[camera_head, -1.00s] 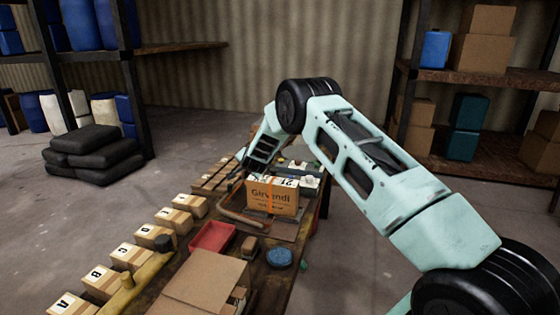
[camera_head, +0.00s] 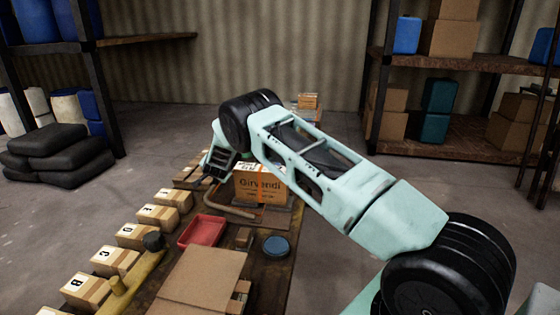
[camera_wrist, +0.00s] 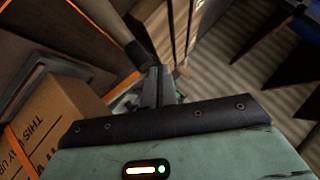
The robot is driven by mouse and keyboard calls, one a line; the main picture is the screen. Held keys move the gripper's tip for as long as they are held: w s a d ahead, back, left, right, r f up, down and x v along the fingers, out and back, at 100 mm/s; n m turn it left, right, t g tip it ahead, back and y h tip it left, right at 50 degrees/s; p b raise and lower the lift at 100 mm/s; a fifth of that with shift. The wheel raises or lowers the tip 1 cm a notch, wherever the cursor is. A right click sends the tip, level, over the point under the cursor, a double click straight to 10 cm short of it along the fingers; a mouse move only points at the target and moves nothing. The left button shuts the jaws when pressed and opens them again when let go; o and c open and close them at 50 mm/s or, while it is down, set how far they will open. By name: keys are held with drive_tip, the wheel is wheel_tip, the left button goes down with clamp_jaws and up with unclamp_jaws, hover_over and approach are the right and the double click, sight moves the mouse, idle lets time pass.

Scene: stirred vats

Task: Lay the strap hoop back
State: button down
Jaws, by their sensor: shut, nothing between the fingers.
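The strap hoop (camera_head: 230,209) looks like a brown bent bar low at the near left of the carton; part of it is hidden. In the wrist view a dark round bar (camera_wrist: 115,32), likely the same hoop, runs down toward my fingertips. The carton (camera_head: 260,186) marked Girvendi stands upright on a plate with an orange strap on it; its side (camera_wrist: 48,125) shows in the wrist view. My gripper (camera_wrist: 157,84) is shut and empty beside the bar's end. Whether it touches the bar I cannot tell. In the head view my fingers are hard to make out left of the carton.
A red tray (camera_head: 201,231), a blue round lid (camera_head: 276,246) and a flat cardboard sheet (camera_head: 204,278) lie on the near bench. Lettered boxes (camera_head: 137,236) line the left side. A dark knob on a yellow part (camera_head: 154,241) stands beside them. Shelves stand behind.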

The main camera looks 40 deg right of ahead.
drive_tip(key=shift+a+f, duration=0.35)
drive_tip(key=shift+f, duration=0.25)
drive_tip(key=shift+s, duration=0.2)
drive_tip(key=r+b+v, duration=0.1)
drive_tip(key=b+v, duration=0.2)
drive_tip(key=v, duration=1.4)
drive_tip(key=shift+d, duration=0.2)
drive_tip(key=shift+w+r, duration=0.1)
